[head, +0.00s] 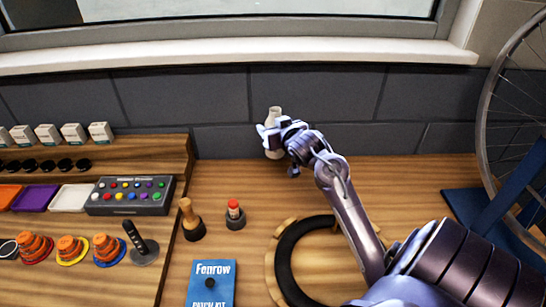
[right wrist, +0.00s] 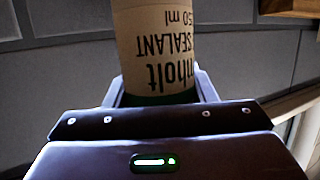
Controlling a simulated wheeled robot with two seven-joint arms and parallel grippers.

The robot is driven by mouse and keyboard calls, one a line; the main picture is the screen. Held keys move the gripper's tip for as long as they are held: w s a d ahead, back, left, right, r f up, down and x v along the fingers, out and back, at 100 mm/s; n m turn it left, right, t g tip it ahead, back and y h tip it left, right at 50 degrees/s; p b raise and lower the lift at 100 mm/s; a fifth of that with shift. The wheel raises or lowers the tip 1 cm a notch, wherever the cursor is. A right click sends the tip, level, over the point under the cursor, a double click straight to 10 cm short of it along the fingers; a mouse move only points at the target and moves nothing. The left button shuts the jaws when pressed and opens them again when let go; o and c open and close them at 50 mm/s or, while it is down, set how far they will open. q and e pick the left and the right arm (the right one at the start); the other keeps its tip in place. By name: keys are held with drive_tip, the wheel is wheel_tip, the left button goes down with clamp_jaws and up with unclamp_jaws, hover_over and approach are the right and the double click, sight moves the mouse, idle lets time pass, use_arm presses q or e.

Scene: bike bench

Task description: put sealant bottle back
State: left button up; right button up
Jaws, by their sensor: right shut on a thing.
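The sealant bottle (head: 274,114) is pale, and my right gripper (head: 272,134) is shut around it near the back wall in the head view. In the right wrist view the bottle (right wrist: 157,45) fills the space between the fingers, and its label reads SEALANT upside down. The bottle looks roughly upright in the head view. I cannot tell whether its base touches the bench. My left gripper is not in view.
The wooden bench (head: 340,180) is clear around the bottle. A wooden-handled tool (head: 190,218), a red-topped item (head: 235,214), a blue patch kit (head: 211,284) and a black ring (head: 290,262) lie nearer. A tray unit stands left, and a wheel (head: 487,100) right.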

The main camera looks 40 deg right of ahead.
wheel_tip(320, 180, down, 11)
drive_tip(key=shift+r+p, duration=0.1)
drive_tip(key=shift+p, duration=0.25)
drive_tip(key=shift+f, duration=0.2)
drive_tip(key=o, duration=1.1)
